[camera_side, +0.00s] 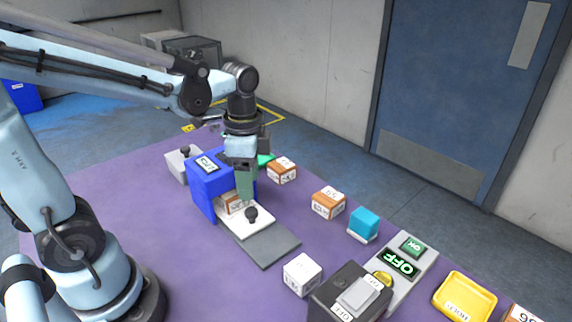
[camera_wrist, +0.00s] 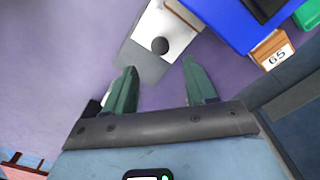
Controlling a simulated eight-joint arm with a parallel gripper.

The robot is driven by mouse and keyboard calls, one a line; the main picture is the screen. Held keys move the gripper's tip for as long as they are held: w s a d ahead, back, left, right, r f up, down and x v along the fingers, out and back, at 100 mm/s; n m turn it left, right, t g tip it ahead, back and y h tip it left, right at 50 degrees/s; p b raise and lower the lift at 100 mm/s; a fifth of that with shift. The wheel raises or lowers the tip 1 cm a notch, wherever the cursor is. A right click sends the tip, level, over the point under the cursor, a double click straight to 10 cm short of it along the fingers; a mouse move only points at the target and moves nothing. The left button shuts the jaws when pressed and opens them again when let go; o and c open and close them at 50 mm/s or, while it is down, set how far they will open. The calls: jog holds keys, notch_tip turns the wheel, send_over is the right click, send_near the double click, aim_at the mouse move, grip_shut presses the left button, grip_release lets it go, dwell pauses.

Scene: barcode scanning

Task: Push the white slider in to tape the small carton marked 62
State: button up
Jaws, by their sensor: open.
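The white slider (camera_side: 247,222) with a black knob (camera_side: 251,213) sticks out of the blue taping machine (camera_side: 203,195) onto a grey plate. The slider shows at the top of the wrist view (camera_wrist: 165,25), its knob (camera_wrist: 160,46) just beyond the gap between my fingertips. A small brown-and-white carton (camera_side: 231,203) sits at the inner end of the slider, in the machine's mouth, partly hidden; I cannot read its number. My gripper (camera_side: 245,198) is open with green fingers, above the slider beside the knob; contact cannot be told. It shows empty in the wrist view (camera_wrist: 160,66).
Cartons (camera_side: 282,171) and (camera_side: 328,205) stand right of the machine, and a carton marked 65 (camera_wrist: 275,55) shows in the wrist view. A cyan block (camera_side: 363,223), white box (camera_side: 302,274), switch panel reading OFF (camera_side: 401,264) and yellow tray (camera_side: 466,297) lie further right.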

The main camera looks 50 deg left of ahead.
aim_at(251, 210)
notch_tip(251, 210, down, 7)
jog(key=shift+f, duration=0.15)
jog(key=d, duration=0.7)
jog(key=shift+d, duration=0.15)
notch_tip(251, 210, up, 12)
jog(key=shift+a, duration=0.2)
dwell(0.4)
jog(key=shift+f, duration=6)
grip_shut()
